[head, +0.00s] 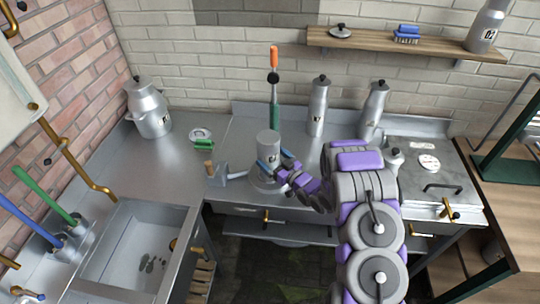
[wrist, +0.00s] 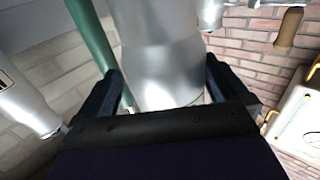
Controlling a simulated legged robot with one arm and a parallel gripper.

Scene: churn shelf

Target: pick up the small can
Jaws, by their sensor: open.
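A small silver can (head: 268,146) with dark lettering stands upright on the steel counter, on or just in front of a round metal base (head: 268,184); I cannot tell which. My gripper (head: 272,161) is at the can, with one blue finger on each side of it. In the wrist view the silver can body (wrist: 160,50) fills the space between the dark fingers of my gripper (wrist: 162,78). The jaws are open around it, and whether a finger touches it is unclear. The can's top is cut off in the wrist view.
A green pole with an orange top (head: 274,90) stands close behind the can. A metal scoop-like item with a wooden handle (head: 228,178) lies at left. Tall cans (head: 318,108) and (head: 372,112) stand behind. A large can (head: 149,110) and a sink (head: 130,250) are left.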

